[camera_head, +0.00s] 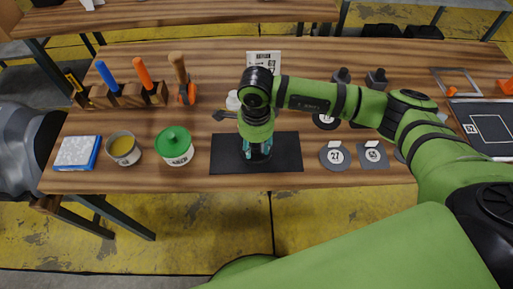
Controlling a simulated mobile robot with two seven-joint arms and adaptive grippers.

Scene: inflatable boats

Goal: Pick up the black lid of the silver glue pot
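A silver-grey pot (123,151) with yellow contents stands open at the front left of the table. I cannot make out a separate black lid; it may be hidden behind my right arm or against the black mat. A white pot with a green lid (174,142) stands just right of the grey pot. My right gripper (258,154) points down over the black mat (223,155), well to the right of both pots. Its fingers are small and partly hidden by the wrist, so I cannot tell if they hold anything. My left gripper is not in view.
A blue-edged sponge-like block (78,152) lies left of the pots. A wooden rack (128,96) with coloured-handled tools stands behind them. A grey round patch (335,156) and a square one (373,155) lie right of the mat. A framed dark panel (487,128) is far right.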

